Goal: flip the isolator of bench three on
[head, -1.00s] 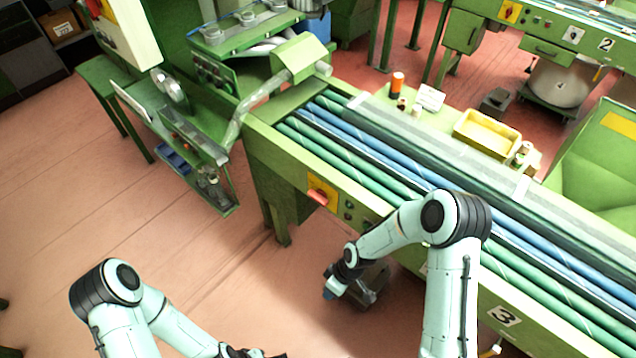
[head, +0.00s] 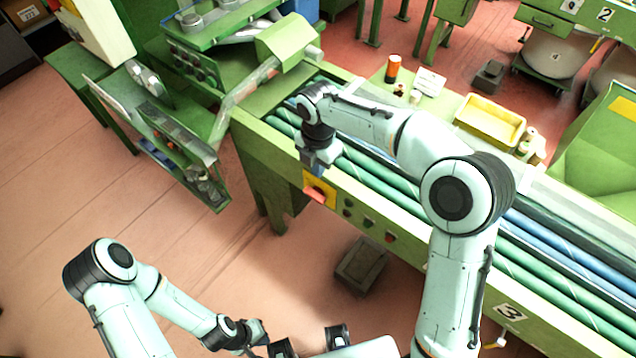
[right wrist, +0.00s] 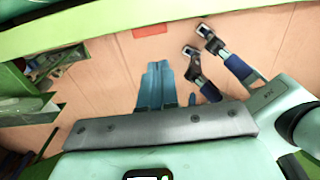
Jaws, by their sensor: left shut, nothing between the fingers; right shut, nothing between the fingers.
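The bench marked 3 (head: 509,312) is the green one with green and blue rollers. On its front face, near the left end, is the isolator, a yellow plate with an orange-red handle (head: 316,193). The handle also shows as a red patch by the bench edge in the right wrist view (right wrist: 153,30). My right gripper (head: 318,168) is shut and empty, pointing down just above the isolator and partly covering its plate; contact cannot be told. Its fingers show in the right wrist view (right wrist: 157,85). My left gripper (head: 262,340) is shut, low over the floor, away from the bench.
Small knobs and a red button (head: 389,238) sit right of the isolator on the front face. A yellow tray (head: 490,122) and an orange-black can (head: 393,68) stand on the bench's far side. A box (head: 362,265) lies on the floor before the bench.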

